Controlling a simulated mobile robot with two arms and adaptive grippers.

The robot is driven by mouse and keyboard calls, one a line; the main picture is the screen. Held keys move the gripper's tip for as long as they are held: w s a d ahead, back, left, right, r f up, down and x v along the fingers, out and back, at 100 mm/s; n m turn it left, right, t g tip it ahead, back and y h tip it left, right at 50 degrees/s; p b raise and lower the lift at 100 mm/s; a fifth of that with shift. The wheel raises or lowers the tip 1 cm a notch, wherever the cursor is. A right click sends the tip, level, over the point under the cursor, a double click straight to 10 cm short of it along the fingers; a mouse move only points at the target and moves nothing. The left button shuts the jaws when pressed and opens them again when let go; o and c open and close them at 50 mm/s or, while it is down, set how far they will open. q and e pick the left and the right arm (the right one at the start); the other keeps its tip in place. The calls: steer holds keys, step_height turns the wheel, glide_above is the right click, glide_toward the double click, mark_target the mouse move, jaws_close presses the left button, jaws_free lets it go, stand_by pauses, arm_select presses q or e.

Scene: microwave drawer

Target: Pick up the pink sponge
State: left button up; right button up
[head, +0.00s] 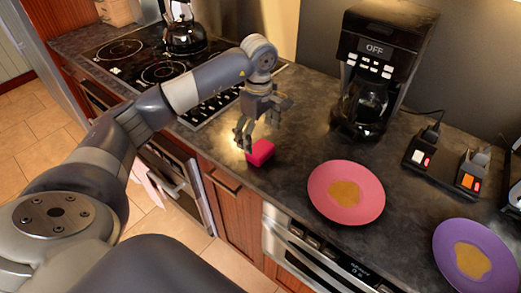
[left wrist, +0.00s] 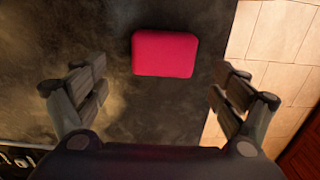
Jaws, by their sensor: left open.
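The pink sponge (head: 260,152) lies on the dark countertop near its front edge, left of the pink plate. In the left wrist view the sponge (left wrist: 165,54) is a rounded block, ahead of and between the spread fingers, nearer the countertop edge on the right. My left gripper (head: 244,135) is open and points down just above and beside the sponge. In the left wrist view the same gripper (left wrist: 158,92) has nothing between its fingers. I cannot tell the exact height gap. My right gripper is not in view.
A pink plate (head: 320,195) and a purple plate (head: 447,262), each with a tan patch, lie to the right. A coffee maker (head: 380,57) stands behind. A stove (head: 125,68) with a kettle (head: 184,35) is at the left. Bare countertop (head: 300,135) lies between sponge and coffee maker.

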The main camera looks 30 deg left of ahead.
mark_target(260, 148)
arm_select(q)
steer(key=f, duration=0.1)
steer(key=f+p, duration=0.1)
steer(key=d+f+p, duration=0.1)
steer(key=f, duration=0.1)
steer(key=shift+s, duration=0.3)
steer(key=shift+a+f, duration=0.1)
steer(key=shift+f, duration=0.5)
steer(key=c, duration=0.9)
